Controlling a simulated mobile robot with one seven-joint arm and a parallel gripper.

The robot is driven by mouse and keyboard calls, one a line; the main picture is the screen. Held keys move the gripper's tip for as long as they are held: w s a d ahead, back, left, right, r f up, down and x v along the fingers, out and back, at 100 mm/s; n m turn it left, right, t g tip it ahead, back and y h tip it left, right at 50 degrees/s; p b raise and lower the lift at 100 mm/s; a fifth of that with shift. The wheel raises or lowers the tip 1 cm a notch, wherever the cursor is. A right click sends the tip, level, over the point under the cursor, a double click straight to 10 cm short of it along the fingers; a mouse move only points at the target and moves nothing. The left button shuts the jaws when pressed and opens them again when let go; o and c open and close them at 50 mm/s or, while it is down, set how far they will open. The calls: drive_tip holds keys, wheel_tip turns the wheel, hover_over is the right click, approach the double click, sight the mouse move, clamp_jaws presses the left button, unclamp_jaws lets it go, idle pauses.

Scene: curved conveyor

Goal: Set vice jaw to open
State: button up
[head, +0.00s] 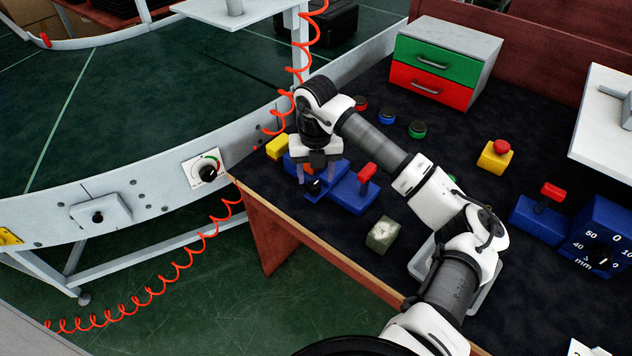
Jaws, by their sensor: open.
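A blue device with a black knob (314,187) and a small red part sits near the table's left front edge. It looks like the vice, but my arm hides much of it and I cannot tell how its jaw stands. My gripper (317,178) is directly above it, pointing down, with its pale fingers apart on either side of the red part. I cannot tell whether the fingers touch it. Just right of it is a blue block with a red lever (367,173).
A yellow block (278,146) lies left of my gripper and a grey-green cube (382,235) to its front right. Several round buttons (387,117) and a drawer box (440,65) stand behind. A blue mm gauge (603,235) is at right. The curved conveyor (110,120) borders the left.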

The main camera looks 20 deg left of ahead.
wheel_tip(320, 180, up, 10)
drive_tip(key=b, duration=0.1)
drive_tip(key=shift+r+b, duration=0.2)
drive_tip(key=shift+b, duration=0.2)
